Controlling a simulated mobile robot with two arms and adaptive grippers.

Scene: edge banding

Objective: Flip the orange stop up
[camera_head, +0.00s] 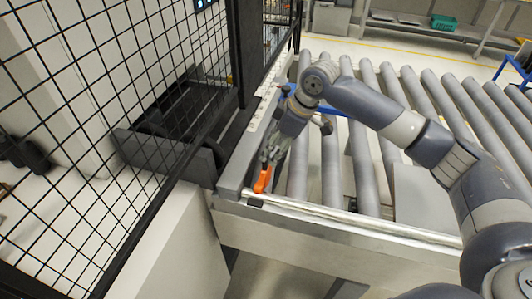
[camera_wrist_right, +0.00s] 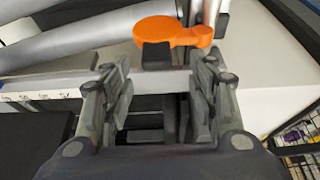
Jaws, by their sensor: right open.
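The orange stop (camera_head: 262,180) sits at the near left corner of the roller conveyor, beside the grey side rail. In the right wrist view the orange stop (camera_wrist_right: 165,32) is a flat paddle with a wide round end at left and a smaller round end at right. A black block (camera_wrist_right: 156,56) sits against its lower edge. My right gripper (camera_head: 272,156) is just above and beyond the stop. In the wrist view its two fingers (camera_wrist_right: 162,78) are spread, empty and apart from the stop, which lies just past the fingertips. My left gripper is not in view.
Grey rollers (camera_head: 361,165) fill the conveyor, bounded by a metal front rail (camera_head: 340,217). A black mesh fence (camera_head: 110,90) and the dark side rail (camera_head: 246,150) stand close on the left. A green basket (camera_head: 444,22) is far back.

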